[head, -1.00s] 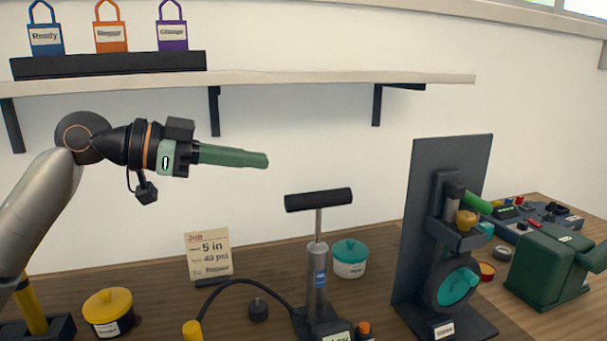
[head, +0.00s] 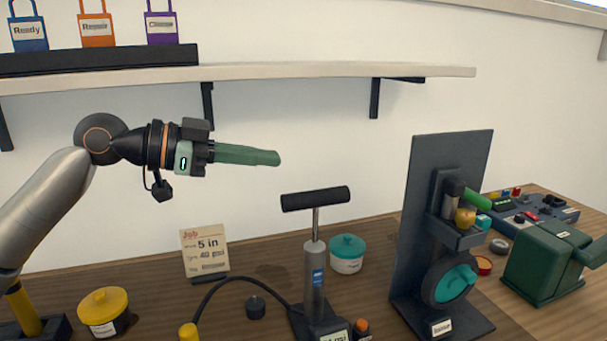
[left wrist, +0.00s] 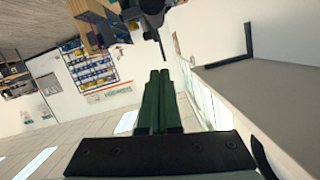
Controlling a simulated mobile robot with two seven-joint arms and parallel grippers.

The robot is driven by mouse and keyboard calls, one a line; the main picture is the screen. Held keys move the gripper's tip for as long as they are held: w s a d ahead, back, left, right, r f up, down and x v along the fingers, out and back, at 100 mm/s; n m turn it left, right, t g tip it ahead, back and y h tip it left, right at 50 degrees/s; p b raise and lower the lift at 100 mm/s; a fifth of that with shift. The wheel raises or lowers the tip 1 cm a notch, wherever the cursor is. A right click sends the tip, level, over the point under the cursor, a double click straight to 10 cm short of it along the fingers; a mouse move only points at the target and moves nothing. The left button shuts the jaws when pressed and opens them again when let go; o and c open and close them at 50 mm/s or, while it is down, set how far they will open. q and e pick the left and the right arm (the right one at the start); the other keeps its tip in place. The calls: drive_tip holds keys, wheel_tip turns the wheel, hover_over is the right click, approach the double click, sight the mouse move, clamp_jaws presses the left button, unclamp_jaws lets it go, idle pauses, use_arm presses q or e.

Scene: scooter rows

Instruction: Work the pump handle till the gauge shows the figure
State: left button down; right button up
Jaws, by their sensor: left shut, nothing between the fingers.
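The floor pump (head: 315,280) stands upright on the wooden bench, with its black T-shaped handle (head: 315,199) raised on a thin rod. The gauge (head: 335,336) at its foot is cut off by the lower edge of the head view, and its figure cannot be read. My right gripper is not in view.
A yellow-lidded tub (head: 104,310) stands at the left and a teal-lidded tub (head: 347,254) behind the pump. A dark upright stand (head: 445,230) rises right of the pump. A shelf (head: 250,75) runs along the wall above my left arm.

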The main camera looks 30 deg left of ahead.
use_arm(q)
drive_tip(key=p, duration=0.6)
hover_over(304, 194)
drive_tip(key=shift+s+d+f, duration=0.2)
drive_tip(key=shift+d+f, duration=0.15)
drive_tip(key=shift+f, duration=0.4)
drive_tip(key=f, duration=0.2)
drive_tip(key=b, duration=0.1)
drive_tip(key=shift+w+a+f, duration=0.1)
drive_tip(key=shift+a+f, duration=0.15)
drive_tip(key=shift+f, duration=0.15)
drive_tip(key=shift+w+a+f, duration=0.1)
drive_tip(key=shift+a+f, duration=0.05)
drive_tip(key=shift+f, duration=0.55)
wheel_tip(304, 194, down, 8)
drive_tip(key=b, duration=0.6)
drive_tip(key=shift+f+b, duration=0.25)
drive_tip(key=shift+b, duration=0.1)
